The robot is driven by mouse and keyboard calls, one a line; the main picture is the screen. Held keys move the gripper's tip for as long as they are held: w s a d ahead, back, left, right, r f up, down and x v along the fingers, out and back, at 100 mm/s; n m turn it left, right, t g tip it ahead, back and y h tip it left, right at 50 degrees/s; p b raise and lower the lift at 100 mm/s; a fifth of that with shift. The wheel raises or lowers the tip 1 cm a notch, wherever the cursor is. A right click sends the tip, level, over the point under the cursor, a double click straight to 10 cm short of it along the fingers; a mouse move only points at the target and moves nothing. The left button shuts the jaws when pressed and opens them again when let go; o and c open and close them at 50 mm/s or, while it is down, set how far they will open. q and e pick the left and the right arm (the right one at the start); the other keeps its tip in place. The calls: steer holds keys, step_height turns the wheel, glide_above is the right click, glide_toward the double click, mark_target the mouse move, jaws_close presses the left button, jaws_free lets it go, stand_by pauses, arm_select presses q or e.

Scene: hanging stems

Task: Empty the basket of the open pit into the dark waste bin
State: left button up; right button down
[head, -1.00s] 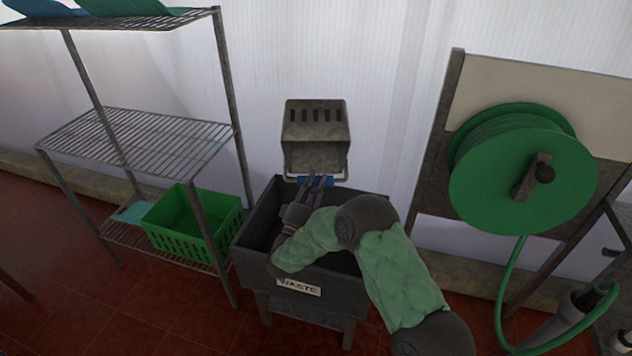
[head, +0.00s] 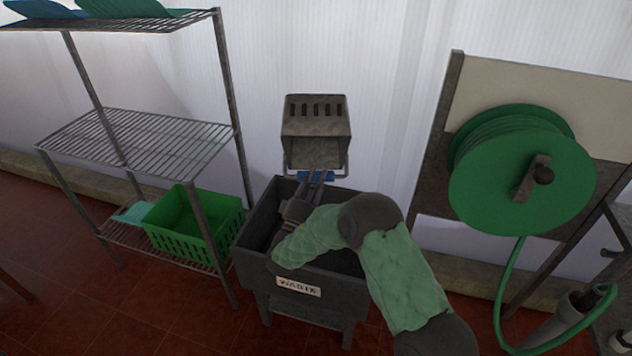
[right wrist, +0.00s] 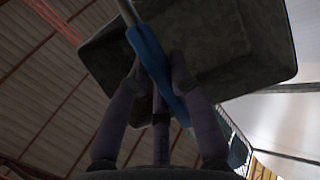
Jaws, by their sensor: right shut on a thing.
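The basket (head: 316,108) is a grey metal box with a row of slots. It is tipped on its side above the back edge of the dark waste bin (head: 262,266), with its open side toward me. My right gripper (head: 314,179) is shut on the basket's handle at its blue grip (head: 329,176). In the right wrist view the fingers (right wrist: 158,75) close around the blue grip (right wrist: 150,52), with the basket (right wrist: 235,45) above. No contents show in the basket. My arm hides part of the bin's inside. The pit and my left gripper are not in view.
A wire shelf rack (head: 140,140) with a green crate (head: 180,238) on its bottom shelf stands at the left. A green hose reel (head: 490,185) on a board stands at the right. The white wall (head: 380,60) is close behind the basket.

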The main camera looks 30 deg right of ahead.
steer(key=shift+f+b, duration=0.4)
steer(key=shift+f, duration=0.55)
steer(key=shift+r, duration=0.1)
